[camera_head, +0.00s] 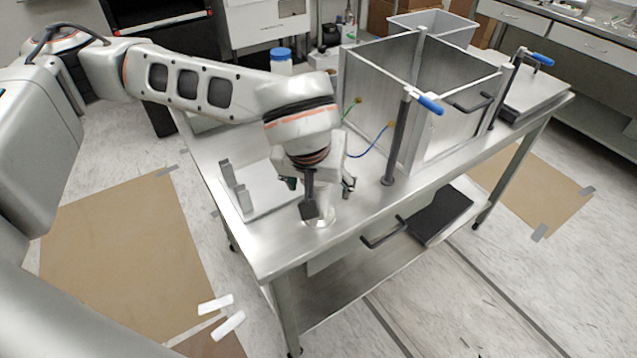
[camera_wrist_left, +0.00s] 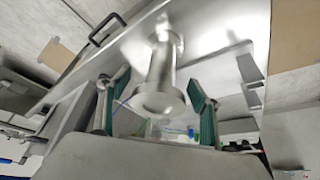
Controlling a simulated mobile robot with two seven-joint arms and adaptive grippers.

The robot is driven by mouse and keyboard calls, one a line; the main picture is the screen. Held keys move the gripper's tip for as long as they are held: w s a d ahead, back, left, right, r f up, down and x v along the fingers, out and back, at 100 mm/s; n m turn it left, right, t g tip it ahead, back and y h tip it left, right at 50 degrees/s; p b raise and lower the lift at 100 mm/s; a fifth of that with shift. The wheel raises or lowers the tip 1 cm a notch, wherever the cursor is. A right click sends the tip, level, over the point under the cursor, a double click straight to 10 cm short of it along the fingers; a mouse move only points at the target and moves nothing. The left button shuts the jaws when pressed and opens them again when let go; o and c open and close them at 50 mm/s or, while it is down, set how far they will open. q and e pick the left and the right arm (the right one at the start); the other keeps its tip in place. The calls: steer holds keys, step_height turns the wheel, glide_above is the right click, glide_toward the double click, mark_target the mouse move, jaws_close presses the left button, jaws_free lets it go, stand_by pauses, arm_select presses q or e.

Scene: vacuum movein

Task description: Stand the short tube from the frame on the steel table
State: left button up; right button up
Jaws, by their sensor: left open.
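The short tube (camera_wrist_left: 163,65) is a shiny steel pipe with a flange at each end. It stands on the steel table (camera_head: 275,255) near its front left corner, and appears upright. My left gripper (camera_head: 320,188) is right above and around the tube. In the left wrist view its two green-padded fingers (camera_wrist_left: 158,82) are spread, with the tube between them and a gap on both sides. The frame (camera_head: 240,193), a plate with small uprights, lies left of the gripper and is empty. My right gripper is out of view.
A large open steel box (camera_head: 378,80) stands right of the gripper, with a dark post and blue-handled clamp (camera_head: 428,104) at its near corner. A blue-capped jar (camera_head: 281,60) is behind my arm. The table's front edge is close to the tube.

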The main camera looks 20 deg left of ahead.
arm_select(q)
steer(key=shift+s+r, duration=0.1)
steer(key=shift+r, duration=0.5)
steer(key=v, duration=1.1)
steer(key=shift+s, duration=0.15)
